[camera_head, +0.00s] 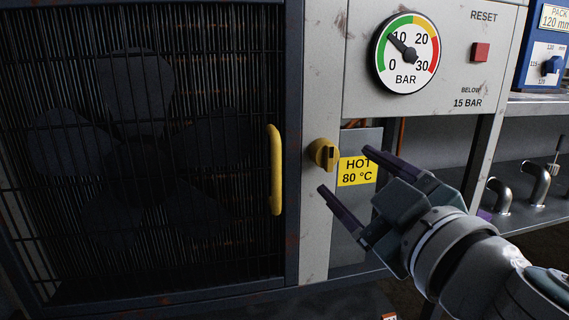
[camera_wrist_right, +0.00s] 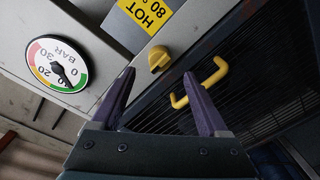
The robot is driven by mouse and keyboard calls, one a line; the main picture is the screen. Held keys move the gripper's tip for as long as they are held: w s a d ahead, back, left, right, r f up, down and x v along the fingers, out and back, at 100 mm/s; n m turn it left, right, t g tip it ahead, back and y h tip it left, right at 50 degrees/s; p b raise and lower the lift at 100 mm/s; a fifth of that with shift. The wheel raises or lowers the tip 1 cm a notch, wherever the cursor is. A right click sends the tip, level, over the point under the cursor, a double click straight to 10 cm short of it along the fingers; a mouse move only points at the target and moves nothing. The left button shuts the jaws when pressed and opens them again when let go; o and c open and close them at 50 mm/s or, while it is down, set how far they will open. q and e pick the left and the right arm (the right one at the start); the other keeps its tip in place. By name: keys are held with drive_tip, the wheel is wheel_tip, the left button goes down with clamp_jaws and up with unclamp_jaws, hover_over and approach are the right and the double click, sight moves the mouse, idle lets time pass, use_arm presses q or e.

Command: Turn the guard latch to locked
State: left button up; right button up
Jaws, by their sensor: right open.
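The guard latch is a yellow knob (camera_head: 323,153) with a dark mark on its face, on the grey post right of the fan guard (camera_head: 140,150). It also shows in the right wrist view (camera_wrist_right: 158,58), beyond the fingertips. A yellow vertical handle (camera_head: 275,170) is on the guard door's right edge, and also in the right wrist view (camera_wrist_right: 199,84). The guard door looks shut. My right gripper (camera_head: 344,169) is open and empty, its fingers pointing towards the knob without touching it. In the right wrist view, the open fingers (camera_wrist_right: 160,72) stand either side of the knob's line. My left gripper is not in view.
A yellow "HOT 80 °C" sign (camera_head: 357,171) is right of the knob, close to the right fingers. A pressure gauge (camera_head: 406,53) and a red reset button (camera_head: 480,52) are on the panel above. Metal pipes (camera_head: 537,184) stand at the right.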

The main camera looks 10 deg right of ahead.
sight(333, 160)
drive_tip(key=w, duration=0.6)
drive_tip(key=shift+w+a+b, duration=0.15)
drive_tip(key=shift+a+b, duration=0.15)
drive_tip(key=shift+b, duration=0.1)
clamp_jaws()
